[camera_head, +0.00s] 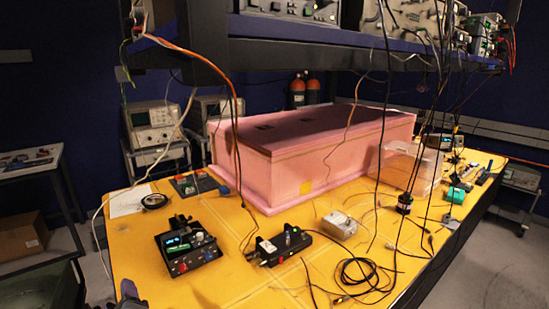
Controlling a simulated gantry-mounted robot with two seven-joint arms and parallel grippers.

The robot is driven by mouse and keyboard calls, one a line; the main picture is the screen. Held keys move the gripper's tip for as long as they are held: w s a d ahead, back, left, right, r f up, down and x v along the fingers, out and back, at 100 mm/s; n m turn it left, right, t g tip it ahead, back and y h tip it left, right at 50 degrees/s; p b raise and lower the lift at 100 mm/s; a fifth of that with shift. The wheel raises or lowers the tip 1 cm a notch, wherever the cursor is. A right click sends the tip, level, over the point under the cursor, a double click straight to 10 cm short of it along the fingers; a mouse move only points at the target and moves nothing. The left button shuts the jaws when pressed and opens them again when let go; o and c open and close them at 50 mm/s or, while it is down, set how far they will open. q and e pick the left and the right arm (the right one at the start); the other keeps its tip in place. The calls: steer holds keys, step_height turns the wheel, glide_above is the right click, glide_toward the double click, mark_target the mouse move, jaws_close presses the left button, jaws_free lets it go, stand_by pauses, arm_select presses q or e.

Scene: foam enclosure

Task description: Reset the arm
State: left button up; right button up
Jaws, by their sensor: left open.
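My left gripper (130,295) shows only as a small dark shape at the bottom edge, left of centre, over the front left corner of the yellow table (215,285). Most of it and its arm are cut off by the frame. I see nothing held in it, and it is apart from the devices on the table. My right gripper is not in view. The pink foam enclosure (312,170) stands closed at the middle back of the table, well away from the left gripper.
A black device with knobs (188,248) and a small black box (285,247) stand near the front. A coiled black cable (358,272) lies right of them. Cables hang from an overhead shelf (350,38). A clear box (410,168) stands right of the enclosure.

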arm_select(q)
steer(key=s+a+f+n+g+h, duration=0.1)
steer(key=s+f+n+g, duration=0.1)
steer(key=s+f, duration=0.45)
steer(key=s+f+n+g+h, duration=0.2)
steer(key=s+f+n, duration=0.1)
steer(key=f, duration=0.6)
steer(key=s+a+f+n+g, duration=0.25)
steer(key=s+f, duration=0.25)
steer(key=s, duration=0.4)
steer(key=s+a+f+n+g, duration=0.2)
steer(key=s+f+n, duration=0.25)
steer(key=s, duration=0.35)
steer(key=s+d+f+n+h, duration=0.1)
steer(key=d+f+n+h, duration=0.15)
steer(key=d, duration=0.55)
steer(key=s+d+f+n+h, duration=0.1)
steer(key=s+d+n+h, duration=0.1)
steer(key=d+n+h, duration=0.35)
step_height(320, 180, up, 40)
steer(key=d+m+y+p, duration=0.1)
steer(key=p, duration=3.8)
steer(key=shift+w+d+f+m+g+p, duration=0.25)
steer(key=shift+d+m+g+p, duration=0.05)
steer(key=shift+d+g, duration=0.15)
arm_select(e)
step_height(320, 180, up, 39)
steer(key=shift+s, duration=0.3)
